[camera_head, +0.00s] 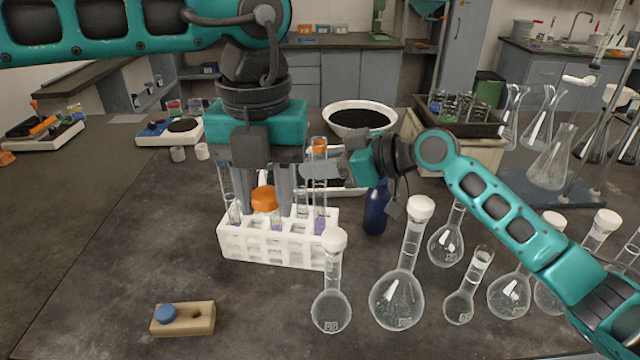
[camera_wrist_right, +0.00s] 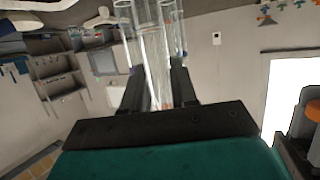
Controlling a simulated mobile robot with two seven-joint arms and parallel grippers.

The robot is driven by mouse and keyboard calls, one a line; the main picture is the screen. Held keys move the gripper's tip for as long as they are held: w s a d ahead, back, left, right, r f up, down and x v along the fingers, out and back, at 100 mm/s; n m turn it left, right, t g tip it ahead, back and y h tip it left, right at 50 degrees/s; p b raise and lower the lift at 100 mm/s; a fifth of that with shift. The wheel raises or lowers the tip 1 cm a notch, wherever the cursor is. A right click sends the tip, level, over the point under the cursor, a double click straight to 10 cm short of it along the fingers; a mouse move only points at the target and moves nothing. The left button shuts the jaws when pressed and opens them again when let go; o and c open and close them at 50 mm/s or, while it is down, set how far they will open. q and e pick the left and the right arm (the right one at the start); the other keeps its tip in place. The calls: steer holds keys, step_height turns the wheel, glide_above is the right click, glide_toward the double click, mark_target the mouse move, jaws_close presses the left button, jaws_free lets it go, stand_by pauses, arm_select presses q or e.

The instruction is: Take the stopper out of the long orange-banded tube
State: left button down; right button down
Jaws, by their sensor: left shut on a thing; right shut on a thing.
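The long tube (camera_head: 319,187) stands upright at the right of the white rack (camera_head: 278,255), with an orange band (camera_head: 319,146) near its top. My right gripper (camera_head: 318,170) is shut on it from the right. In the right wrist view, clear glass (camera_wrist_right: 156,55) shows between the right gripper's fingers (camera_wrist_right: 158,88). My left gripper (camera_head: 266,195) points down, left of the long tube, and is shut on an orange stopper (camera_head: 265,199). The stopper appears above the rack, apart from the long tube. An orange part beside a dark part also shows at the right wrist view's right edge.
Several shorter tubes stand in the rack. Stoppered flasks (camera_head: 398,298) stand in front and right, close to my right arm. A blue bottle (camera_head: 376,208) is behind them. A wooden block with a blue knob (camera_head: 190,319) lies front left.

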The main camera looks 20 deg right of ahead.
mark_target(320, 184)
arm_select(q)
steer(key=shift+f, duration=0.15)
arm_select(e)
steer(key=shift+f, duration=2)
arm_select(q)
steer(key=shift+f+b, duration=0.2)
steer(key=shift+b, duration=0.1)
arm_select(e)
steer(key=shift+f, duration=0.2)
steer(key=c, duration=0.9)
jaws_free()
